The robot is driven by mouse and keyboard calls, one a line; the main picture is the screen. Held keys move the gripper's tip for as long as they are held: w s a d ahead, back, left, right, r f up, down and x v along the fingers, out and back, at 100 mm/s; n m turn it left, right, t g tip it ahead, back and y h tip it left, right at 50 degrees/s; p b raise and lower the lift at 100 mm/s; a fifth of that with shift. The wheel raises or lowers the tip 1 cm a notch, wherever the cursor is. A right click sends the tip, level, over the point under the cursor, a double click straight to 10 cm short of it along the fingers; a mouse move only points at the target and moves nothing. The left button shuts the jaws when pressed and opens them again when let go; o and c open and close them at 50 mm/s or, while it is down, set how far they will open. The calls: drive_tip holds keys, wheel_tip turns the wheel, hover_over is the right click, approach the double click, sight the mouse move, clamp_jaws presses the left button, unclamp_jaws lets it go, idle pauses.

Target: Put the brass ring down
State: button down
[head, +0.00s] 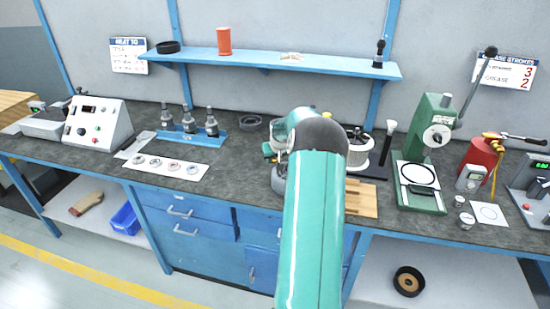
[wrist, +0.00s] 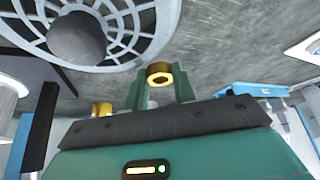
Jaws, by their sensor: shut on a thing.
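In the wrist view my gripper (wrist: 162,88) is shut on the brass ring (wrist: 159,73), which sits between the tips of its two green fingers. A second small brass piece (wrist: 102,109) shows to the left of the fingers, partly hidden by the gripper body. In the head view my own teal arm covers the gripper and the held ring.
A round fan guard (wrist: 85,30) with a dark hub is close by at upper left of the wrist view. On the bench (head: 240,170), a white blower housing (head: 357,143) and a wooden board (head: 362,197) stand right of my arm. A green press (head: 432,130) is farther right.

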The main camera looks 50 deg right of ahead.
drive_tip(key=shift+f, duration=0.3)
drive_tip(key=c, duration=1.1)
unclamp_jaws()
drive_tip(key=shift+c, duration=0.2)
